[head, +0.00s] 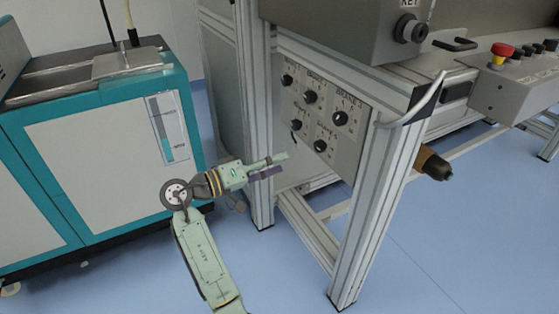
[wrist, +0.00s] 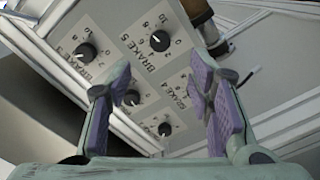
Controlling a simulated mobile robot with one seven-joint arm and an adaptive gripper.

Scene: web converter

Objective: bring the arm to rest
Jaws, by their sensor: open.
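My pale green arm (head: 205,262) reaches up from the bottom of the head view and bends right at its wrist joint. My gripper (head: 280,163) points right, toward the panel of black brake knobs (head: 300,85), and appears in front of the machine frame. In the wrist view my gripper (wrist: 163,85) is open, with its purple finger pads wide apart and nothing between them. Behind the pads the brake panel (wrist: 140,65) shows tilted, with several black knobs. I cannot tell the exact gap between the fingertips and the panel.
A teal and white cabinet (head: 95,150) stands left of my arm. An aluminium frame post (head: 380,205) stands to the right, with a curved metal handle (head: 415,105) above. A red emergency button (head: 502,50) is on the far right box. Blue floor (head: 280,275) is open below.

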